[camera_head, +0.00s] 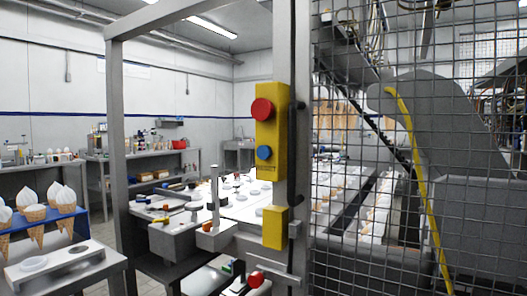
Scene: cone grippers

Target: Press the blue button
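The blue button (264,153) is a small round knob on the front of a yellow control box (269,120). The box is fixed upright to a grey metal post in the middle of the view. A larger red button (262,109) sits above the blue one on the same box. Nothing covers the blue button. Neither of my grippers shows in the head view.
A wire mesh fence (415,200) fills the right side, with machinery behind it. A second yellow box (275,227) is lower on the post. Ice cream cones (35,212) stand in a holder at the left. A cluttered white worktable (240,200) lies behind the post.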

